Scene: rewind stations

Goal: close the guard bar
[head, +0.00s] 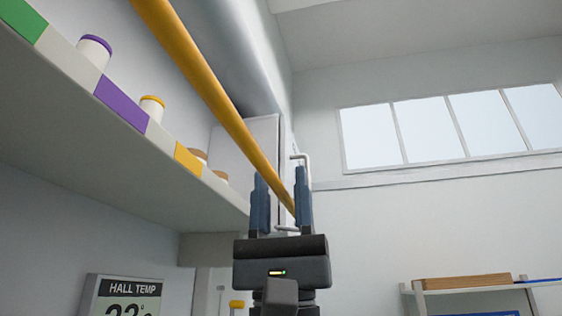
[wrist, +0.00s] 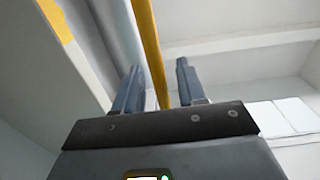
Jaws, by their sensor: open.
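The guard bar is a long yellow bar (head: 205,82) that slants from the top of the head view down to my gripper. My gripper (head: 283,190) points upward with its two blue-grey fingers spread apart. The lower end of the bar shows between the fingers in the head view. In the wrist view the bar (wrist: 149,45) runs down between the two fingertips of my gripper (wrist: 160,80), with room visible on both sides. I cannot tell whether either finger touches it. The bar's upper end is out of view.
A shelf (head: 120,160) with coloured labels runs along the left and holds several spools, such as a purple-topped one (head: 95,50). A large grey cylinder (head: 235,55) lies behind the bar. A display reading HALL TEMP (head: 122,295) is at lower left. A small rack (head: 470,292) stands at lower right.

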